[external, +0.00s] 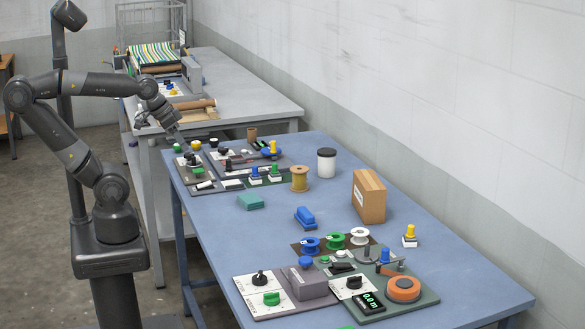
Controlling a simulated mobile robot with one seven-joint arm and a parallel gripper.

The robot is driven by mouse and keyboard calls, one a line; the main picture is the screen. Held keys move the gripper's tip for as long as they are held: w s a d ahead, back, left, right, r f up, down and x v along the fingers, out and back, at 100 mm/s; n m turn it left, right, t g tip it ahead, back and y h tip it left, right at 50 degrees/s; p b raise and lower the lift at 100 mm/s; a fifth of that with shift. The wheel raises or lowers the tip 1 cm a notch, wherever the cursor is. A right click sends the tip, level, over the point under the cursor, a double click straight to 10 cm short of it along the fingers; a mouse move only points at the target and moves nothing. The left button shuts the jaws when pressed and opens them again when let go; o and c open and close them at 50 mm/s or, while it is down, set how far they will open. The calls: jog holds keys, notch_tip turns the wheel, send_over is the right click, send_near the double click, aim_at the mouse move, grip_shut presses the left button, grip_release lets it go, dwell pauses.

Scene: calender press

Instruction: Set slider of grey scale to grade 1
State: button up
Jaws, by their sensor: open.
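Another panel group (318,295) fills the near end. A grey table (240,88) stands behind.

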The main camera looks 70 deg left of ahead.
jog(key=shift+w+a+n, duration=0.25)
jog(key=shift+w+n, duration=0.05)
jog(key=shift+n, duration=0.1)
jog(key=shift+c, duration=1.4)
jog(key=w+a+n, duration=0.2)
jog(key=n, duration=0.1)
jog(key=w+a+f+n+g+h, duration=0.1)
jog(key=w+a+n, duration=0.1)
jog(key=w+a+f+n+g+h, duration=0.1)
jog(key=w+a+n, duration=0.1)
jog(key=n, duration=0.1)
jog(key=shift+a+n, duration=0.3)
grip_shut()
jog(key=w+a+f+n+t+h, duration=0.1)
jog(key=a+f+n, duration=0.2)
jog(key=a+n, duration=0.3)
jog(key=w+a+f+n+t+h, duration=0.1)
jog(key=a+f+n, duration=0.2)
jog(key=a+n, duration=0.4)
jog(key=w+a+f+n+t+h, duration=0.1)
jog(key=a+f+n, duration=0.3)
jog(key=a, duration=1.1)
jog(key=shift+n+t, duration=0.3)
jog(key=shift+n, duration=0.9)
